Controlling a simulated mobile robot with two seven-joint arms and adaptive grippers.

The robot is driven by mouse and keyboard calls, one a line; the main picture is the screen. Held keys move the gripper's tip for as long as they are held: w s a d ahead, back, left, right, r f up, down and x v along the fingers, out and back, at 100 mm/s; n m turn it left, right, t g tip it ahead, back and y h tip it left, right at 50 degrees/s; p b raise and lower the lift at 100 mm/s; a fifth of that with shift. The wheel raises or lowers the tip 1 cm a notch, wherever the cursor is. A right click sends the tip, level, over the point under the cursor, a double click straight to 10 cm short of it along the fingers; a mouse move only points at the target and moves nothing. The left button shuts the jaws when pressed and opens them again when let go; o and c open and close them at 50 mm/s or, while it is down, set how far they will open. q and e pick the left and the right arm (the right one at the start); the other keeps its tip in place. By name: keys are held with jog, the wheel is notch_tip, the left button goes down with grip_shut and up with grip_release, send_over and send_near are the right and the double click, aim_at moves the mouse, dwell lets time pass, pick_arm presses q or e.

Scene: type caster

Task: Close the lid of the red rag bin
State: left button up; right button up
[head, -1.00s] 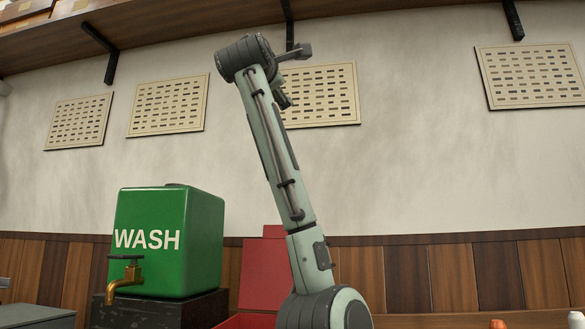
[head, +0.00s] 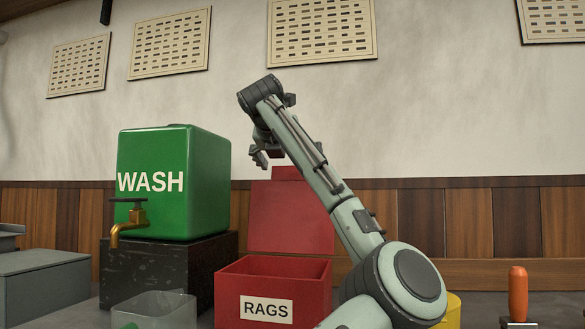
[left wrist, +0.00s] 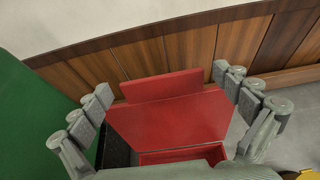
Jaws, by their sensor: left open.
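The red rag bin (head: 311,289), labelled RAGS, stands on the worktop with its top open. Its red lid (head: 290,217) stands raised at the back of the bin, with a narrower red strip (head: 287,173) at its top. My left gripper (head: 262,157) is above the lid's upper left part and looks open and empty. In the left wrist view the raised lid (left wrist: 170,117) shows between the spread fingers of my left gripper (left wrist: 162,88), and part of the bin's opening shows below it. I cannot tell the gap between fingers and lid. My right gripper is out of view.
A green WASH tank (head: 172,190) with a brass tap stands on a dark block (head: 165,270) left of the bin. A clear container (head: 155,309) sits in front. A yellow container (head: 452,311) and an orange-handled tool (head: 518,293) are to the right.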

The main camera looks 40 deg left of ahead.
pick_arm(q)
jog(key=shift+w+a+f, duration=0.3)
jog(key=shift+w, duration=0.3)
